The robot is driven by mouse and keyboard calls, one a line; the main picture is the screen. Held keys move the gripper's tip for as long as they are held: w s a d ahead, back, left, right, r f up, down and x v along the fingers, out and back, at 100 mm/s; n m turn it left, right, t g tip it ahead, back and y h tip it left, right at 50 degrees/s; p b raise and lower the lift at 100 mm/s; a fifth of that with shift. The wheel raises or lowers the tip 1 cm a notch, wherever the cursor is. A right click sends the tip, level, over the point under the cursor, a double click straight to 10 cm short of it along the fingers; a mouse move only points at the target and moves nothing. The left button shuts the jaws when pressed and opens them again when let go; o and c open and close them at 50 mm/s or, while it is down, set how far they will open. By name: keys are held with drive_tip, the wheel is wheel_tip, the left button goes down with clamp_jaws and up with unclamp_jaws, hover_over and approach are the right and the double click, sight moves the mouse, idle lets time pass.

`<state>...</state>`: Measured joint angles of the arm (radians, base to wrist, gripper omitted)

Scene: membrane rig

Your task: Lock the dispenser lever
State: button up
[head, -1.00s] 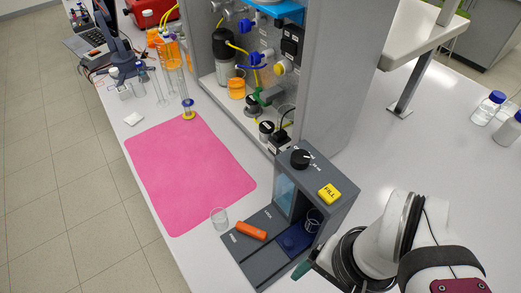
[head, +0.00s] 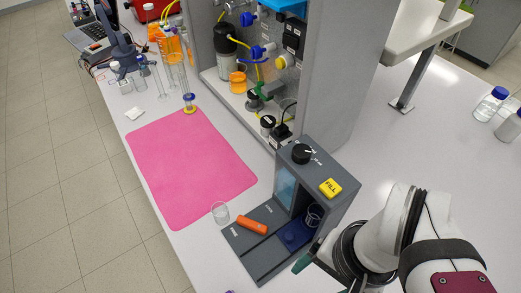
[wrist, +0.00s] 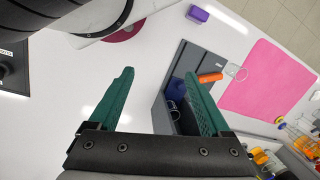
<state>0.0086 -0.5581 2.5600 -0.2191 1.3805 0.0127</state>
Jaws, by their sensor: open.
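The dispenser (head: 340,205) is a dark grey housing with a black knob and a yellow FILL button on top. Its orange lever (head: 252,226) lies on the grey base plate, angled between printed labels too small to read surely. In the wrist view the lever (wrist: 211,77) shows just right of the right finger's tip, apart from it as far as I can tell. My gripper (wrist: 159,75) has green fingers spread wide with nothing between them. In the head view only a green fingertip (head: 303,262) shows, beside the dispenser's front right; the rest is hidden by the arm.
A clear beaker (head: 314,215) stands inside the dispenser bay, by a blue pad. Another beaker (head: 220,213) stands beside the base plate, near the pink mat (head: 190,165). A grey rig cabinet (head: 330,75) rises behind. A purple block (wrist: 198,14) lies near the table edge. Right tabletop is mostly clear.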

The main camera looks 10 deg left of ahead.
drive_tip(key=shift+w, duration=0.1)
drive_tip(key=shift+c, duration=0.9)
drive_tip(key=w+a+n, duration=0.1)
drive_tip(key=w+n, duration=0.1)
drive_tip(key=w+a+n, duration=0.1)
drive_tip(key=w+n, duration=0.1)
drive_tip(key=w, duration=0.1)
drive_tip(key=w+a+n, duration=0.1)
drive_tip(key=w+n, duration=0.1)
drive_tip(key=n, duration=0.1)
drive_tip(key=shift+w+a+r+h, duration=0.15)
drive_tip(key=shift+a+r+h, duration=0.1)
drive_tip(key=shift+r+h, duration=0.15)
drive_tip(key=shift+c, duration=1.1)
drive_tip(key=n+h, duration=0.1)
drive_tip(key=n, duration=1.2)
hover_over(238, 217)
wheel_tip(238, 217, down, 6)
drive_tip(key=r, duration=0.1)
drive_tip(key=shift+n, duration=0.3)
wheel_tip(238, 217, down, 16)
drive_tip(key=shift+f, duration=0.15)
clamp_jaws()
